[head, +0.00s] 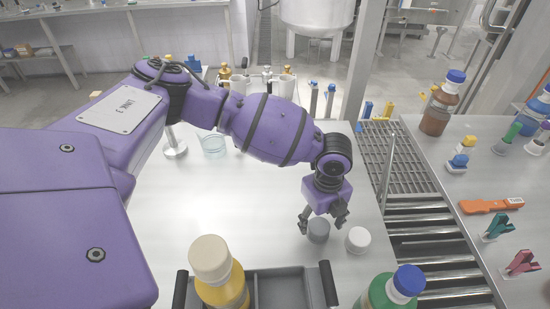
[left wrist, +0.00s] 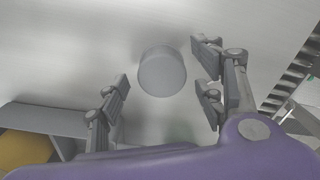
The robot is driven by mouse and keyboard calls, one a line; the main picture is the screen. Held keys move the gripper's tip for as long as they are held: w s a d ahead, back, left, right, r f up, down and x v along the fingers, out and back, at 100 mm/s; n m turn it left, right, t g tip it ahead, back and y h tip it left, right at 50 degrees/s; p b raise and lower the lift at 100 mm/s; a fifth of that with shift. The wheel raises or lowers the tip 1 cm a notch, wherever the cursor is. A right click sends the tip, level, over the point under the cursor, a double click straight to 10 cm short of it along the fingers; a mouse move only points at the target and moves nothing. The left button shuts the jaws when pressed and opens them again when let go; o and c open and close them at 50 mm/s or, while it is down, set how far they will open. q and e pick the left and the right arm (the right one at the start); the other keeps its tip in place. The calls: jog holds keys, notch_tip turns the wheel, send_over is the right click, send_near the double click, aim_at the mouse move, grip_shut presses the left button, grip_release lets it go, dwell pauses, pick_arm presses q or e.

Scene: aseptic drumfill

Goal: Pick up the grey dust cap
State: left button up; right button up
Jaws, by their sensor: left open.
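The grey dust cap (head: 318,230) is a short round cylinder on the white table, below my left gripper in the head view. In the left wrist view the cap (left wrist: 162,72) lies between the two sides of the gripper's fingers, toward the tips. My left gripper (head: 322,220) points down over the cap; its fingers (left wrist: 163,85) are open and apart from it on both sides. A white cap (head: 358,240) stands just right of the grey one in the head view. My right gripper is in neither view.
A grey tray (head: 290,272) holding a yellow bottle (head: 222,285) with a cream cap stands near the front. A green bottle (head: 392,290) with a blue cap is at front right. A roller conveyor (head: 425,220) borders the table's right side.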

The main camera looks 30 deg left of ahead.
aim_at(318, 226)
pick_arm(q)
jog(key=f, duration=0.3)
jog(key=shift+s+d+f, duration=0.1)
jog(key=shift+s+f, duration=0.2)
jog(key=shift+s, duration=0.05)
jog(key=shift+c, duration=0.3)
jog(key=shift+w+r, duration=0.1)
jog(key=c, duration=0.9)
jog(key=shift+c, duration=0.2)
